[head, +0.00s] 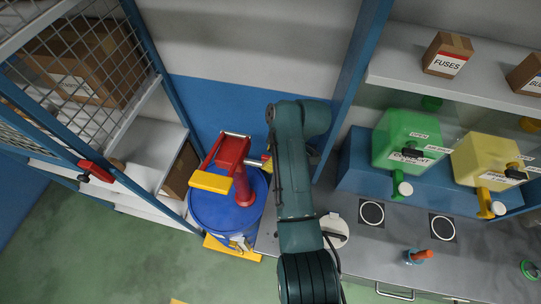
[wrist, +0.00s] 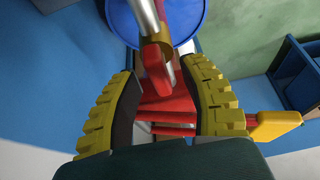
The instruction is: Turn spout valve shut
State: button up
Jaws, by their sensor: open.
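A red pump (head: 231,160) with a yellow-gripped handle (head: 210,182) stands on a blue drum (head: 222,212) in the head view. In the wrist view, a silver pipe (wrist: 146,16) and a red block (wrist: 157,82) belonging to it lie between my fingers. The yellow handle grip (wrist: 274,125) is at the right. My gripper (wrist: 162,68) is open, with the red parts between its yellow pads; I cannot tell if they touch. In the head view my arm mostly hides it. I cannot tell which part is the spout valve.
A green tank (head: 406,136) and a yellow tank (head: 486,160), both with spouts, stand over the grey counter (head: 395,240) at the right. A blue-framed mesh cage (head: 85,60) is at the left. A blue post (head: 355,80) rises beside my arm. Green floor is open in front.

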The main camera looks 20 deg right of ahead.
jog(key=shift+f, duration=0.1)
grip_shut()
dwell(0.3)
jog(key=shift+p, duration=0.3)
jog(key=m+h+p, duration=0.1)
jog(key=m+p, duration=0.2)
jog(key=shift+a+m+t, duration=0.1)
jog(key=shift+m+t, duration=0.3)
jog(key=m+h+p, duration=0.1)
jog(key=m, duration=0.1)
jog(key=m+h+p, duration=0.1)
jog(key=m, duration=0.2)
jog(key=shift+t+p, duration=0.35)
jog(key=shift+t, duration=0.05)
jog(key=m, duration=0.2)
jog(key=m+h, duration=0.1)
jog(key=m, duration=0.2)
jog(key=shift+f+h, duration=0.15)
jog(key=shift+h, duration=0.15)
jog(key=shift+m+g+h, duration=0.4)
jog(key=shift+m+h, duration=0.3)
jog(key=shift+m, duration=1.3)
